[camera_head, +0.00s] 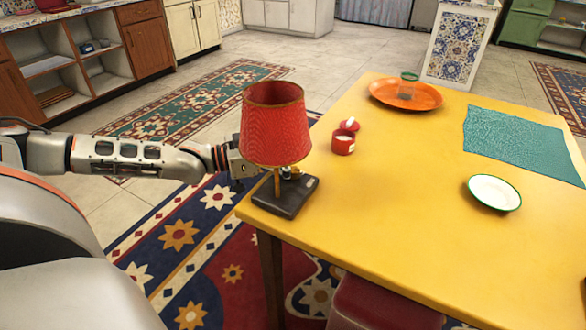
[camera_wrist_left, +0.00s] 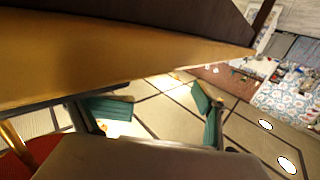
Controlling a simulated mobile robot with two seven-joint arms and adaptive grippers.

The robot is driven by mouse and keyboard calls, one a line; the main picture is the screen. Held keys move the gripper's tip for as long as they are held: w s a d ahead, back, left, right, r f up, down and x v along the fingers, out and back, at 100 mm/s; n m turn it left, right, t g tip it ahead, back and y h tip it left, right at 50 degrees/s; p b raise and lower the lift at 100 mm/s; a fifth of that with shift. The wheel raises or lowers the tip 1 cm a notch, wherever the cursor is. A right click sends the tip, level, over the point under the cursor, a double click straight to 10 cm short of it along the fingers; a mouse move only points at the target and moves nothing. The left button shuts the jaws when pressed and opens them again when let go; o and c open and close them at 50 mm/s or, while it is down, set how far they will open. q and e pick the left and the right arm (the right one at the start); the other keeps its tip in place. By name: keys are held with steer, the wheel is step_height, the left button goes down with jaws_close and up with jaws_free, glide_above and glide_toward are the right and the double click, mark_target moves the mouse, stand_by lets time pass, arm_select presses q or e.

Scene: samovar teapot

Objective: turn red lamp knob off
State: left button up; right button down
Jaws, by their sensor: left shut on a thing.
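The red lamp (camera_head: 273,125) stands upright on the near left corner of the yellow table. It has a ribbed red shade, a brass stem and a dark square base (camera_head: 290,196). My left gripper (camera_head: 242,167) reaches in from the left, below and behind the shade, and is shut on part of the lamp; the shade hides the contact. Small silvery parts show by the stem, but I cannot make out the knob. In the left wrist view, the green-padded fingers of my left gripper (camera_wrist_left: 162,104) show, with the red shade (camera_wrist_left: 18,165) at the lower left. My right gripper is not in view.
The yellow table (camera_head: 400,225) holds a red candle jar (camera_head: 343,145) to the lamp's right. Farther off are an orange plate (camera_head: 405,94) with a glass, a teal cloth (camera_head: 520,140) and a white saucer (camera_head: 494,192). A red stool (camera_head: 385,305) stands in front.

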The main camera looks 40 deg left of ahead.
arm_select(q)
steer(key=shift+w+a+r, duration=0.25)
steer(key=shift+r, duration=0.05)
steer(key=shift+s+a+f, duration=0.1)
steer(key=shift+s, duration=0.1)
steer(key=shift+c, duration=0.2)
steer(key=shift+s+a+f, duration=0.2)
steer(key=shift+s, duration=0.2)
steer(key=c, duration=0.9)
steer(key=shift+o, duration=0.2)
steer(key=shift+d+v, duration=0.2)
steer(key=shift+v, duration=1.15)
steer(key=v, duration=0.8)
steer(key=shift+s, duration=0.15)
